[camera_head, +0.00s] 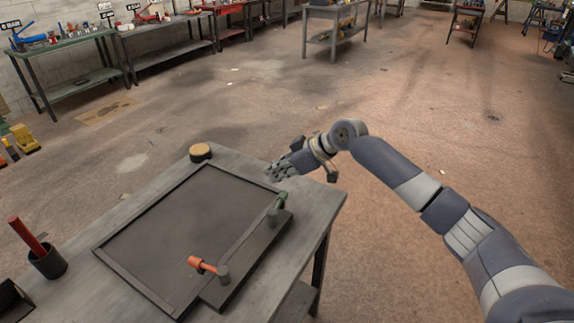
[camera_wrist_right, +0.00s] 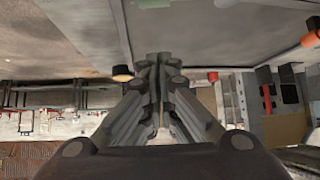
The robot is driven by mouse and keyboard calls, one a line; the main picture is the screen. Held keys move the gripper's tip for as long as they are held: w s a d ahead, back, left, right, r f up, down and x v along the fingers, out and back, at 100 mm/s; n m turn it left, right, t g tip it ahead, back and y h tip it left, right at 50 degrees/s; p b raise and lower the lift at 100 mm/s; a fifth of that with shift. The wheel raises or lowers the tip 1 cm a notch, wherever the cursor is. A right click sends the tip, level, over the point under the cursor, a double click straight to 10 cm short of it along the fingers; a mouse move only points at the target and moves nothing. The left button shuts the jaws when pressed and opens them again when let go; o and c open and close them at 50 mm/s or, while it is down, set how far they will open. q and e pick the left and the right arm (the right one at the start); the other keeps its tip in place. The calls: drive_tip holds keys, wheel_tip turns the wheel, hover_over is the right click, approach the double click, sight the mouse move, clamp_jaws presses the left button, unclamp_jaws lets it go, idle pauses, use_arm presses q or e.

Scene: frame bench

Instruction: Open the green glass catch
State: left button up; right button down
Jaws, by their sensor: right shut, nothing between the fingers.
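The green catch (camera_head: 277,208) is on the dark rail at the right side of the frame (camera_head: 128,265), near its far end. Its short bar lies roughly along that rail. The red catch (camera_head: 203,265) is on the same rail nearer to me, its bar pointing left over the frame's edge. My right gripper (camera_head: 273,172) is shut and empty, just beyond the green catch and apart from it, near the bench's far right corner. In the right wrist view its closed fingers (camera_wrist_right: 158,60) show in the middle. My left gripper is not in view.
The grey bench (camera_head: 318,215) carries a round tan-topped piece (camera_head: 201,151) beyond the frame. A dark cup (camera_head: 48,264) with a red-handled tool stands at the left. Open floor lies around the bench, with other workbenches (camera_head: 78,55) farther off.

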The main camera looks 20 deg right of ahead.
sight(278, 208)
wheel_tip(278, 208, down, 5)
drive_tip(key=shift+s+d+r+p, duration=0.1)
drive_tip(key=shift+d+r+p, duration=0.05)
drive_tip(key=shift+p, duration=0.95)
